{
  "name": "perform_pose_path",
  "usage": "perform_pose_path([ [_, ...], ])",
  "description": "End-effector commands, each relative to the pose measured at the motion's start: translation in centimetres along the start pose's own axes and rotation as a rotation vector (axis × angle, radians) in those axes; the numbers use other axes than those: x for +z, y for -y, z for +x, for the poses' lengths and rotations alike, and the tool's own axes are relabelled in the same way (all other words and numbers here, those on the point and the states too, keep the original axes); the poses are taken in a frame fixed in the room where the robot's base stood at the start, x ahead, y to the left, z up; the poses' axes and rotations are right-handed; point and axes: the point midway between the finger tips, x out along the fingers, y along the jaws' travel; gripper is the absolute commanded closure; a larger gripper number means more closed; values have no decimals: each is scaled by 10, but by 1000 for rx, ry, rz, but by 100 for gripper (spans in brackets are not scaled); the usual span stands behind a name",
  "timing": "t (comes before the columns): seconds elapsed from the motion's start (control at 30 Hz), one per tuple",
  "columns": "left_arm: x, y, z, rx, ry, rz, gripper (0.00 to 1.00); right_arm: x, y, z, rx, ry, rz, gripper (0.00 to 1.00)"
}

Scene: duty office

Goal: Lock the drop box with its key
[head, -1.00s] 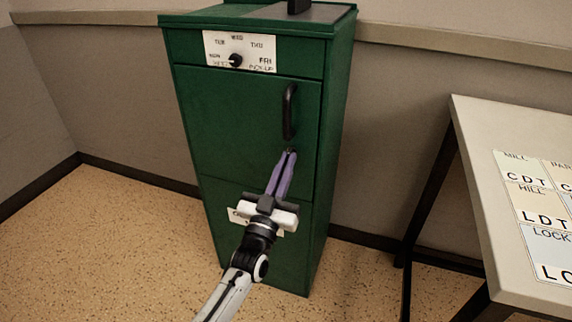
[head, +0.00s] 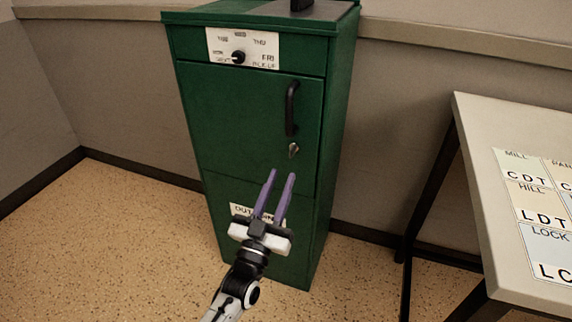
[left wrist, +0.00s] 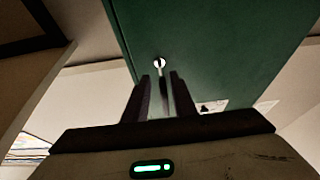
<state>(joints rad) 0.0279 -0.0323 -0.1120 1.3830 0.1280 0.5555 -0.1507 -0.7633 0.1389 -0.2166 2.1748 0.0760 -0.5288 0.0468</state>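The green drop box (head: 245,110) stands upright against the wall with its door flush in the front. The key (head: 293,150) sits in the lock below the black door handle (head: 291,108). In the left wrist view the key's round silver head (left wrist: 159,63) shows on the green door, beyond the fingertips. My left gripper (head: 279,175) is open and empty, its purple fingers apart, just below and in front of the key. The fingers also show apart in the left wrist view (left wrist: 160,80). My right gripper is not in view.
A dial plate (head: 243,48) with weekday labels is on the box's upper front. A white label (head: 241,210) on the lower front is partly hidden by my gripper. A table (head: 480,150) with lettered cards stands at the right. The floor at left is clear.

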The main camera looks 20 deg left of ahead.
Motion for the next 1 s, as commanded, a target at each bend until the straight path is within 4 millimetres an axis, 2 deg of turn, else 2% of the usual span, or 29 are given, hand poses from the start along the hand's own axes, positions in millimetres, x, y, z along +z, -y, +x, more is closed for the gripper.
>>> perform_pose_path([
  [0.1,0,0,-21,0,2,0,76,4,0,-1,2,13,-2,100],
  [0.3,0,0,-39,0,1,-1,76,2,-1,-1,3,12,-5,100],
  [0.83,0,0,-41,0,2,-1,76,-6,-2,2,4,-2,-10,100],
  [1.0,11,-2,-46,23,102,0,76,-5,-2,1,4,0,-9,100],
])
